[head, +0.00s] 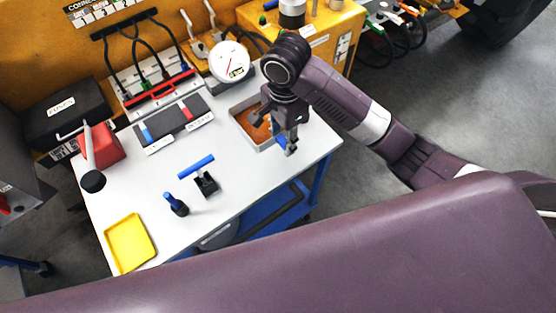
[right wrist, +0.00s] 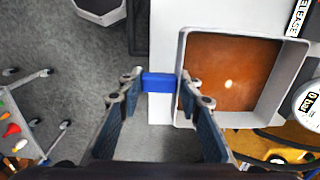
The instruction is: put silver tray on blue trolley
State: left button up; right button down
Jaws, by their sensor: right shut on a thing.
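A silver-grey tray (head: 241,129) with a brown-orange floor sits at the right of a white-topped trolley (head: 235,180) with a blue frame. In the right wrist view the tray (right wrist: 277,105) is right of the jaws. My right gripper (head: 285,144) points down at the tray's near side, by the trolley's edge. It is shut on a small blue block (right wrist: 160,82), which spans the gap between the fingertips. One fingertip overlaps the tray's wall in that view. I cannot tell whether the block is joined to the tray. My left gripper is not in view.
On the top are a yellow tray (head: 130,243), a blue-handled tool (head: 175,204), a black holder (head: 206,184), a dark mat (head: 173,124) and a red box (head: 100,143). A round gauge (head: 229,62) stands behind the silver tray.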

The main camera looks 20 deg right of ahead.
notch_tip(320, 180, down, 11)
jog(key=shift+f, duration=0.2)
notch_tip(320, 180, down, 3)
jog(key=shift+f+p, duration=0.2)
jog(key=shift+p, duration=0.25)
jog(key=shift+f, duration=0.3)
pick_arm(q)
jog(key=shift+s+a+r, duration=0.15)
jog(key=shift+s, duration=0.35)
pick_arm(e)
jog(key=c, duration=1.4)
grip_release()
jog(key=shift+r, duration=0.1)
